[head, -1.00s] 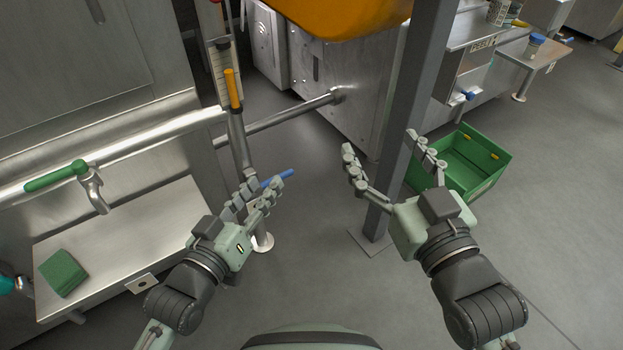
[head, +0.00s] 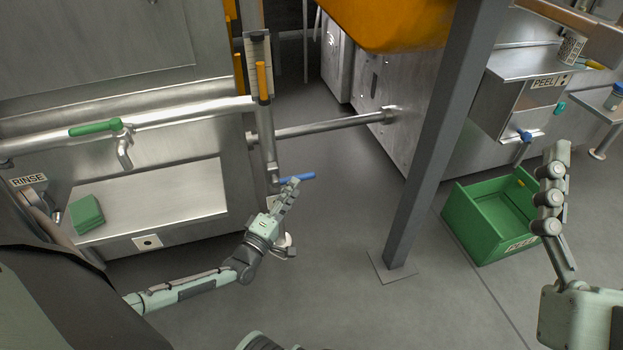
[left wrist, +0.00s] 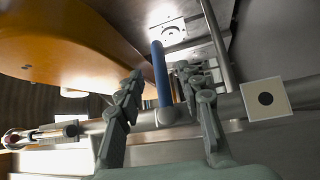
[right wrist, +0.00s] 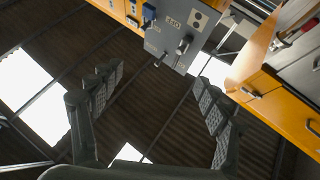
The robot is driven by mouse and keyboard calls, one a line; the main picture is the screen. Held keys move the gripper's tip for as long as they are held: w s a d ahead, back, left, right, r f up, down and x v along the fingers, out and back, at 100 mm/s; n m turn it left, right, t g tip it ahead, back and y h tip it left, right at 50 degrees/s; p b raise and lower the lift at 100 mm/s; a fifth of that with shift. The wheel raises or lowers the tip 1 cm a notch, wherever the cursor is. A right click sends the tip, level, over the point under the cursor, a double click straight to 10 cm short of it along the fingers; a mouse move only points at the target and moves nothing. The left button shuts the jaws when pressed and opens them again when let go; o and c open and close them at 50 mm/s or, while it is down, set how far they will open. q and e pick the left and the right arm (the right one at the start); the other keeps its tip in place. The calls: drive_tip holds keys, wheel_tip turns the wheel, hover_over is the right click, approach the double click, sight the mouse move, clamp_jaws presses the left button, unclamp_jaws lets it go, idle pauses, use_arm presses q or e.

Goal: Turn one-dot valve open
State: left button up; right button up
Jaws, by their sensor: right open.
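A blue lever handle (head: 298,178) sticks out from a steel vertical pipe in the head view. The blue handle (left wrist: 160,75) also shows in the left wrist view, rising from a pipe beyond and between my left fingers. A white plate with one black dot (left wrist: 265,98) is right of it there; a one-dot plate (head: 148,242) is on the steel tray front in the head view. My left gripper (head: 286,193) is open just below the handle; contact cannot be told. My right gripper (head: 558,190) is open and empty at the far right.
An orange-handled valve (head: 263,82) and a green-handled one (head: 95,128) are on the pipes. A grey post (head: 430,150) stands between my arms. A green crate (head: 490,220) is on the floor behind my right gripper. A green sponge-like block (head: 86,214) lies on the tray.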

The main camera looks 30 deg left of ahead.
sight(303, 175)
use_arm(q)
drive_tip(key=w, duration=0.5)
drive_tip(key=shift+w+a+r+b, duration=0.15)
drive_tip(key=shift+w+r+b, duration=0.2)
drive_tip(key=shift+r, duration=0.05)
clamp_jaws()
